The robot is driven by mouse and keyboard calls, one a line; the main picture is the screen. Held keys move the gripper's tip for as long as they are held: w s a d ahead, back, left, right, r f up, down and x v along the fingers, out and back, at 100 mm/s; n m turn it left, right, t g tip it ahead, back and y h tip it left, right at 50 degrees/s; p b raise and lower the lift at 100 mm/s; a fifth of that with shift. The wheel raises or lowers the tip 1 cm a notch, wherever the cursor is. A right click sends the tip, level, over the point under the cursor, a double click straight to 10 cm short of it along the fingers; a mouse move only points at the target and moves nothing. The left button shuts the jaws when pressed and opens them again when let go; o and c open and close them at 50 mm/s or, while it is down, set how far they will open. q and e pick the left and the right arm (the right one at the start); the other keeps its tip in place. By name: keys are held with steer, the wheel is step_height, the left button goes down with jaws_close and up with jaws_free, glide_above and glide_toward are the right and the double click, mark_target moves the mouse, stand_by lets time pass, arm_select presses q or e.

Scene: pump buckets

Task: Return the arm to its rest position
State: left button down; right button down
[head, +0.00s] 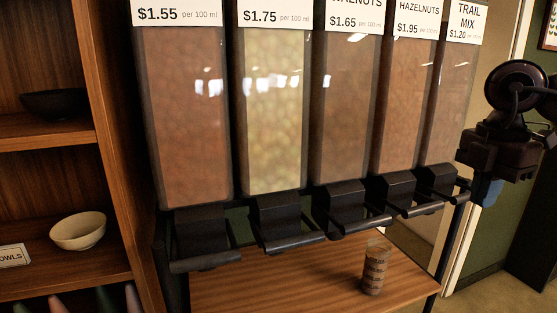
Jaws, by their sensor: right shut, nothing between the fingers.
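My right gripper (487,192) is at the right side of the head view, raised beside the rightmost dispenser. Its fingers are shut and hold nothing. My left gripper is not in view. A clear cup (374,271) with brown contents stands upright on the wooden shelf (270,288) under the dispensers, apart from my right gripper.
Several tall clear dispensers, such as the pale-filled one (274,110), stand in a row with black spouts and handles (290,238). At left, a wooden shelf unit (115,130) holds a black bowl (60,104) and a cream bowl (78,231). Floor shows at lower right.

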steer(key=s+a+f+n+g+y, duration=0.1)
steer(key=s+a+f+n+y, duration=0.1)
steer(key=a+f+y, duration=0.8)
steer(key=s+a+f+n+y, duration=0.15)
steer(key=a+f+y, duration=0.5)
steer(key=a, duration=0.65)
steer(key=w+d+f+m+t+h, duration=0.2)
steer(key=d+f+m+t+h, duration=0.7)
steer(key=f+m+t, duration=0.75)
steer(key=s+d+f+m+g+h, duration=0.2)
steer(key=s+d+f+m+h, duration=0.2)
steer(key=s+f, duration=0.3)
steer(key=s+d+f+m+g+h, duration=0.1)
steer(key=s+d+f+m+h, duration=0.2)
steer(key=s+d+f, duration=0.2)
steer(key=s+f, duration=0.3)
steer(key=shift+d+f+m+g+h, duration=0.15)
steer(key=shift+f+m+g+h, duration=0.15)
steer(key=shift+m+g+h, duration=0.1)
